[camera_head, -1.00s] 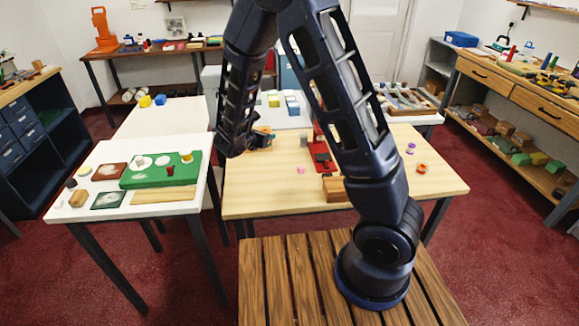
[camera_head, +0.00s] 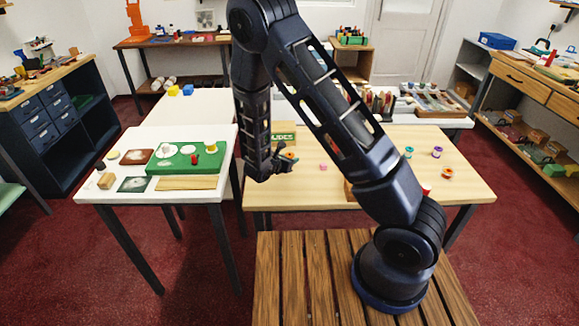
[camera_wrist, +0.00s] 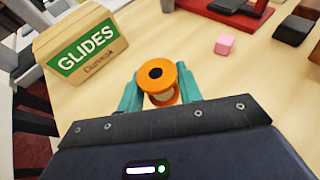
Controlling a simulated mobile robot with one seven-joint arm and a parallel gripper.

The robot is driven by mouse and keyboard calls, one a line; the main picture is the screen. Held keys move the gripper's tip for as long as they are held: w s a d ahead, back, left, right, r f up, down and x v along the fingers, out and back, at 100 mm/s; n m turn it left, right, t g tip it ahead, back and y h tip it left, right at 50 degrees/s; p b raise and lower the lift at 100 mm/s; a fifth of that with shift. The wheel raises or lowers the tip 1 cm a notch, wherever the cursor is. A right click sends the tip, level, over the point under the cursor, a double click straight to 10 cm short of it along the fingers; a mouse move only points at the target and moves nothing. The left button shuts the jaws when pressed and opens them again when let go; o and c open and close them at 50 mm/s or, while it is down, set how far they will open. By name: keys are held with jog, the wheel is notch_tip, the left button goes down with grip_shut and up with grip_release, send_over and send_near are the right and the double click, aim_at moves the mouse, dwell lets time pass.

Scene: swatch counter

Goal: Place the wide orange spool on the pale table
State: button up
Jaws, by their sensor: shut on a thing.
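My gripper (camera_wrist: 160,92) is shut on an orange spool (camera_wrist: 158,76), with one teal finger on each side of it. The spool has broad flanges, a dark centre hole and a paler middle. In the head view the gripper (camera_head: 286,162) holds the spool (camera_head: 290,155) over the left part of the light wood table (camera_head: 300,197). How high it is above the top is hard to tell. To the left stands a whitish table (camera_head: 215,188) with things on it. Behind that is another pale, mostly bare table (camera_head: 205,110). Another orange spool (camera_head: 446,174) stands on the wood table's right side.
A box marked GLIDES (camera_wrist: 82,50) stands close to the left of the held spool. A pink cube (camera_wrist: 224,44) and dark blocks lie beyond. A green board (camera_head: 188,158) covers much of the whitish table. A teal spool (camera_head: 410,152) and a purple spool (camera_head: 437,152) stand at right.

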jog(key=shift+f, duration=1.8)
jog(key=shift+f, duration=0.1)
jog(key=o, duration=1)
jog(key=shift+c, duration=0.2)
jog(key=shift+s+a+r, duration=0.15)
jog(key=shift+s+r, duration=0.05)
jog(key=shift+r, duration=0.05)
jog(key=v, duration=1.1)
jog(key=shift+s+a, duration=0.15)
jog(key=shift+s, duration=0.05)
